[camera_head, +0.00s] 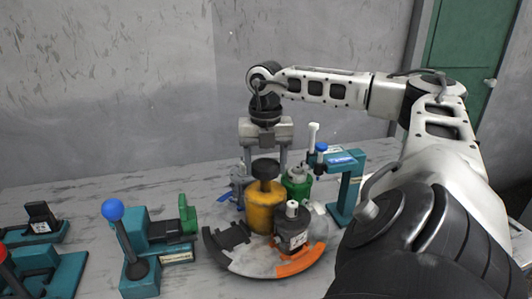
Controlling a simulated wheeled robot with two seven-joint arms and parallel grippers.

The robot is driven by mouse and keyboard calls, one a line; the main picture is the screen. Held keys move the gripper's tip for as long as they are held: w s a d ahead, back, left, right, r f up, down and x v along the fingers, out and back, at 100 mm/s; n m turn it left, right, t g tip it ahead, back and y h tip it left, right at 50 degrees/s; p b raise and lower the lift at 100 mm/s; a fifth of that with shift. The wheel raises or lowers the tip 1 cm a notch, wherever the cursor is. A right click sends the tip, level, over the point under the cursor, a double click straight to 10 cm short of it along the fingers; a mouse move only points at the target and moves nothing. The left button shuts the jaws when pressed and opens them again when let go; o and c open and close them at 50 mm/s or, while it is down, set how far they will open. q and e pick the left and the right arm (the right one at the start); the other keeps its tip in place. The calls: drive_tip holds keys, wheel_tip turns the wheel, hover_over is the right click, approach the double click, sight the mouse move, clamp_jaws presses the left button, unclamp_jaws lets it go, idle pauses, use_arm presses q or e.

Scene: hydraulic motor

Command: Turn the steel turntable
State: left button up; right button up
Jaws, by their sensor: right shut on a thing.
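The round steel turntable (238,262) lies on the table, with dark and orange segments along its front rim. A yellow cylinder with a black knob (262,206) stands near its middle. A dark grey motor-like part with a white cap (292,236) stands in front of it to the right. My left gripper is out of view.
A green cylinder (299,188) and a teal stand (347,192) are behind and right of the turntable. A teal fixture with a blue-balled lever (137,262) stands to its left. More teal fixtures are at far left. A grey wall is behind the table.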

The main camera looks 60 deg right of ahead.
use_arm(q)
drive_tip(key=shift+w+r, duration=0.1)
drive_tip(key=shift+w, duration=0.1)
use_arm(e)
drive_tip(key=shift+r+m, duration=0.1)
drive_tip(key=shift+m, duration=1.3)
drive_tip(key=shift+w+m, duration=0.1)
drive_tip(key=shift+m, duration=0.5)
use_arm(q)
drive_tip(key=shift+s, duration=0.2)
use_arm(e)
drive_tip(key=o, duration=1.4)
